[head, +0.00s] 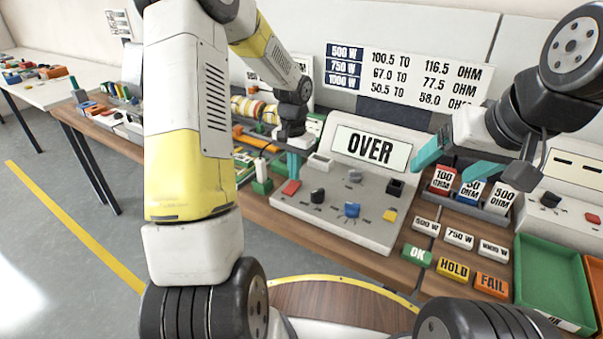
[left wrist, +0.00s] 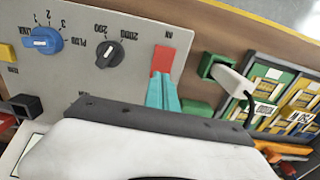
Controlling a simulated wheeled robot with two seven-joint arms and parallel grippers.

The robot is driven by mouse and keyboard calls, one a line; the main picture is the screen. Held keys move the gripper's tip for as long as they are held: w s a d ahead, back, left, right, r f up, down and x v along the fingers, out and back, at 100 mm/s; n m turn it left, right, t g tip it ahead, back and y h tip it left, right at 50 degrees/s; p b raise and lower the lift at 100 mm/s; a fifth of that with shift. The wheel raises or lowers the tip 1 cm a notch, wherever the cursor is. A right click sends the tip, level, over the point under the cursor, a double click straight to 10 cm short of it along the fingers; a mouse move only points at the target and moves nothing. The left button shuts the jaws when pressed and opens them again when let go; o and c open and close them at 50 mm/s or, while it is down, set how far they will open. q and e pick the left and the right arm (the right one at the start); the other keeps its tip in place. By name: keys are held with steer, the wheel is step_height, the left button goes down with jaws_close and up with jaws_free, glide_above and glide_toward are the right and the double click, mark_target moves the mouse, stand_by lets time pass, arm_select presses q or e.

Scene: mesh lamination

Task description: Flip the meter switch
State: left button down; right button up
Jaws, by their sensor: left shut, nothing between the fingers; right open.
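The meter (head: 335,222) is a light grey console on the bench, and its screen (head: 370,148) reads OVER. Its red rocker switch (head: 291,187) sits at the left of the panel and also shows in the left wrist view (left wrist: 163,58). My left gripper (head: 293,164) is shut and empty, with its teal fingertips at the edge of the switch; the left wrist view shows the fingertips (left wrist: 163,78) too. I cannot tell whether they touch it. My right gripper (head: 455,158) is open and empty above the bench, right of the screen.
The panel also has a black knob (left wrist: 109,53) and a blue knob (left wrist: 42,40). Resistance blocks (head: 443,180), OK, HOLD and FAIL blocks (head: 453,270) and a green tray (head: 548,275) lie to the right. A green clamp-like part (left wrist: 217,68) stands beside the meter.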

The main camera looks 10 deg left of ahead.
mark_target(295, 183)
arm_select(q)
steer(key=shift+f, duration=0.95)
stand_by(0.6)
steer(key=shift+r, duration=3.55)
steer(key=s+d+r+n+t+h, duration=0.1)
steer(key=s+r+t, duration=0.2)
steer(key=s+r, duration=0.5)
steer(key=s+d+r+n+t+h, duration=0.1)
steer(key=s+r+n+t, duration=0.1)
steer(key=s+r, duration=0.7)
steer(key=s+t, duration=0.1)
steer(key=s, duration=0.6)
steer(key=shift+s+r, duration=0.15)
steer(key=shift+r, duration=0.05)
steer(key=shift+d, duration=0.1)
